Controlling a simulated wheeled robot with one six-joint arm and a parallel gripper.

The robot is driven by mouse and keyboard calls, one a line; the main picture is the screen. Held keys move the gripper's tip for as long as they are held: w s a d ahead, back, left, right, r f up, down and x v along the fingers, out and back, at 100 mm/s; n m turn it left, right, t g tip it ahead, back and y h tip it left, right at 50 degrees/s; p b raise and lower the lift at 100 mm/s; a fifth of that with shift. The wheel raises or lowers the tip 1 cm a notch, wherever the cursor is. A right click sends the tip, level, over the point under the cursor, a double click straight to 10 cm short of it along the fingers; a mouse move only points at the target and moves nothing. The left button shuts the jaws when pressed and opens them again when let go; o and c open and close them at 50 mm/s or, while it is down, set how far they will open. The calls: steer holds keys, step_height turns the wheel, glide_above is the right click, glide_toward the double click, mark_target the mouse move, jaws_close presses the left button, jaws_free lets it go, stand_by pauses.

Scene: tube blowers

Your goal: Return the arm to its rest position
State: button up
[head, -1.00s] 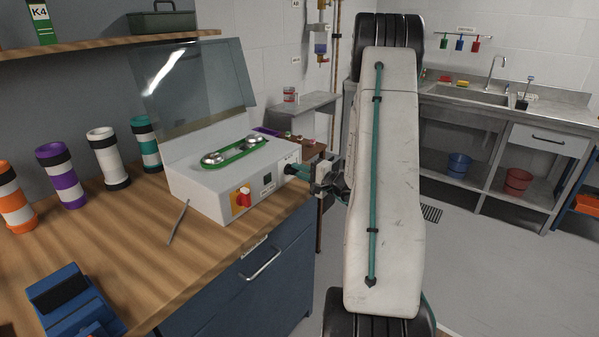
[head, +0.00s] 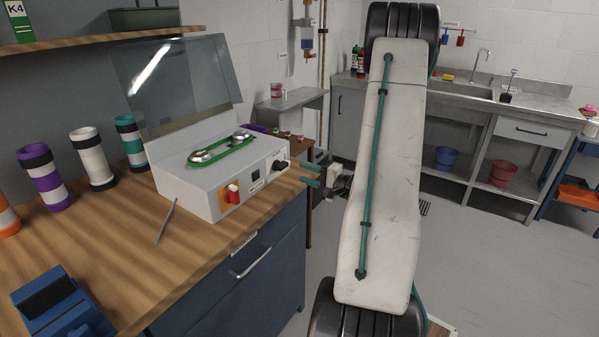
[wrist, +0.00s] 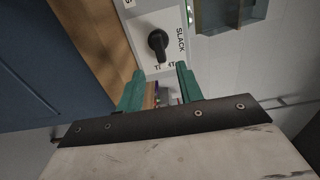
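My gripper (head: 311,176) is beside the right end of the white machine (head: 200,180) in the head view, apart from it. Its two green fingers are spread with nothing between them. In the wrist view my gripper (wrist: 160,88) is open, facing the machine's end panel. A black knob (wrist: 158,42) is on that panel, between printed words, one reading SLACK. The knob also shows in the head view (head: 280,166). My white arm link stands upright at the right of the machine and hides part of the room behind.
The machine's clear lid (head: 185,85) stands open over a green belt loop (head: 222,153). Coloured tubes (head: 92,160), a thin rod (head: 165,222) and a blue device (head: 62,303) are on the wooden bench (head: 190,262). A steel side shelf (head: 292,105) stands behind. Floor at the right is clear.

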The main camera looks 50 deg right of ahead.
steer(key=shift+s, duration=0.1)
stand_by(0.6)
steer(key=s+a+r+n+g+y, duration=0.3)
steer(key=a+g+y, duration=0.3)
steer(key=a, duration=0.7)
steer(key=s+a+r+n+g+y, duration=0.25)
steer(key=a+g, duration=0.55)
steer(key=a, duration=0.5)
steer(key=s+a+r+n+g+h, duration=0.2)
steer(key=s+a+r+n+h, duration=0.7)
steer(key=s+a+r+n, duration=0.2)
steer(key=shift+s+a+n+g+h, duration=0.3)
steer(key=shift+s+a+n+h, duration=0.05)
steer(key=shift+s+a, duration=0.7)
